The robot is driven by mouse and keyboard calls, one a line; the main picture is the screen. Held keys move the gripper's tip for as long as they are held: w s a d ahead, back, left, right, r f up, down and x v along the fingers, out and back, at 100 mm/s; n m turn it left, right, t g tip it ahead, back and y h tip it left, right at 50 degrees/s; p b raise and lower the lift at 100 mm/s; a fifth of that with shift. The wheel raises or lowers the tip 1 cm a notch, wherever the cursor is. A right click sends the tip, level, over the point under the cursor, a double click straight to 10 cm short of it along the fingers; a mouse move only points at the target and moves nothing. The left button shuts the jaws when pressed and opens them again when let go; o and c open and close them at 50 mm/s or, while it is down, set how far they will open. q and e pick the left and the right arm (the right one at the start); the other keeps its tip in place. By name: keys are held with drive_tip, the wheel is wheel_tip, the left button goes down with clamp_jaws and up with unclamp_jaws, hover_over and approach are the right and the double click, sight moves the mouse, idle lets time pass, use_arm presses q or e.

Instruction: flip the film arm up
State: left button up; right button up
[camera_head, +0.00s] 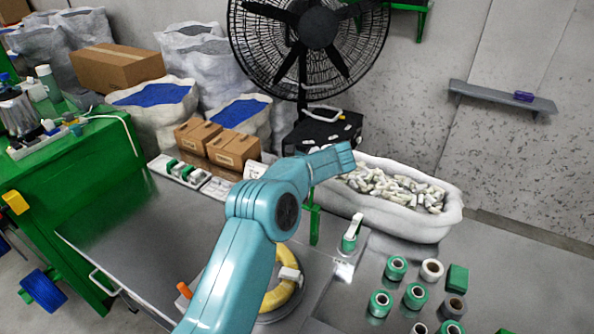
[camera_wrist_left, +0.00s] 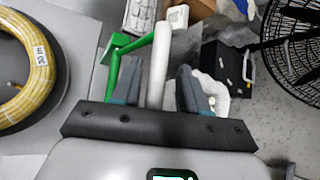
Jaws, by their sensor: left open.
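The film arm shows in the left wrist view as a green bracket (camera_wrist_left: 116,62) with a white roll (camera_wrist_left: 160,58). My left gripper (camera_wrist_left: 160,82) is open, with one dark finger on each side of the white roll. I cannot tell whether either finger touches it. In the head view, a green post (camera_head: 315,222) stands just right of my teal left arm. My arm hides much of what lies behind it, and the left fingertips do not show clearly there. My right gripper is in neither view.
A yellow cable coil (camera_head: 280,292) lies on a dark round base in front of the post. Green spools (camera_head: 380,303) and a tape dispenser (camera_head: 350,238) stand to the right. A white sack (camera_head: 428,225) of pale parts and brown boxes (camera_head: 233,150) stand behind.

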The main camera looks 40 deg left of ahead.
use_arm(q)
drive_tip(key=shift+s+d+r, duration=0.1)
drive_tip(key=shift+d+r, duration=0.1)
drive_tip(key=shift+d, duration=0.05)
drive_tip(key=b+v, duration=0.2)
drive_tip(key=v, duration=1.3)
drive_tip(key=shift+d+r+b, duration=0.25)
drive_tip(key=shift+d+b, duration=0.05)
drive_tip(key=shift+b, duration=0.05)
drive_tip(key=shift+f, duration=0.1)
